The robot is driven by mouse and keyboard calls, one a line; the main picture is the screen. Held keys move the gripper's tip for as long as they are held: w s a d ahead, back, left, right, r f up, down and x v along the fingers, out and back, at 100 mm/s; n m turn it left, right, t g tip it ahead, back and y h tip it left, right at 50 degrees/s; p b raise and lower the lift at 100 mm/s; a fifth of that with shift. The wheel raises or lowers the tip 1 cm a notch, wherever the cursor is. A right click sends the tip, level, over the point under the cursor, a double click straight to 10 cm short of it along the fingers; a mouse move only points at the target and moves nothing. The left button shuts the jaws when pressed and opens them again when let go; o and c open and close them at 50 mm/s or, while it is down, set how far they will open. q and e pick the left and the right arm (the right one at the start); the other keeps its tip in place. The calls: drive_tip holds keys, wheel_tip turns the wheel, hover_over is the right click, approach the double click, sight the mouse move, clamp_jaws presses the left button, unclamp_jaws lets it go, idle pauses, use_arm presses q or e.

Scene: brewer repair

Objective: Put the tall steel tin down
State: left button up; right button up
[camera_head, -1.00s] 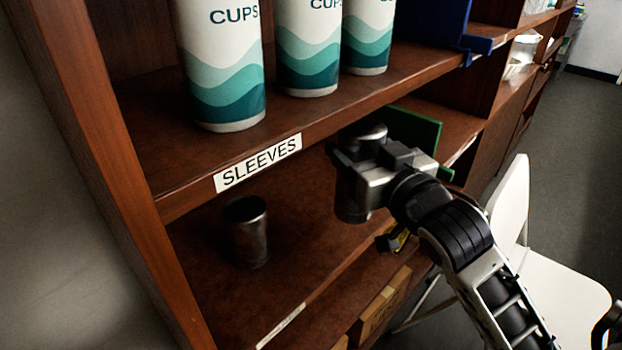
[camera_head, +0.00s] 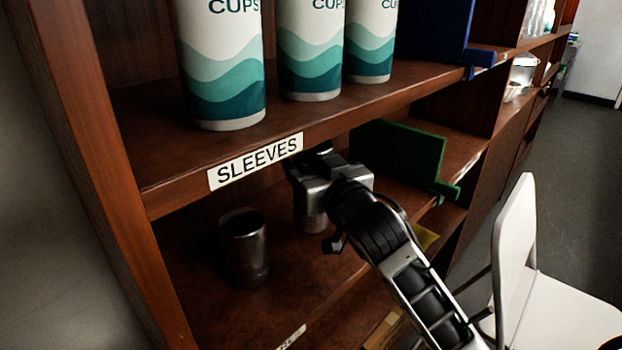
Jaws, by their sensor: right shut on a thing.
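My right gripper (camera_head: 310,187) reaches into the shelf below the SLEEVES label and is shut on a steel tin (camera_head: 310,217). The tin is upright; its lower part shows under the gripper, and its upper part is mostly hidden by the gripper and the shelf edge. I cannot tell whether its base touches the shelf board (camera_head: 205,300). A second dark steel tin (camera_head: 244,250) stands upright on the same board, to the left and apart from the held one. My left gripper is not in view.
Several white and teal cup tubes (camera_head: 222,75) stand on the shelf above, over the SLEEVES label (camera_head: 256,161). A green bin or panel (camera_head: 410,150) is right of my gripper. A white chair (camera_head: 515,240) stands at the right. The board's front left is clear.

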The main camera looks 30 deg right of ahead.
wheel_tip(320, 180, down, 2)
drive_tip(key=shift+w+a+f, duration=0.1)
drive_tip(key=shift+w+f, duration=0.05)
drive_tip(key=shift+f, duration=0.1)
drive_tip(key=o, duration=1.2)
drive_tip(key=shift+f, duration=0.1)
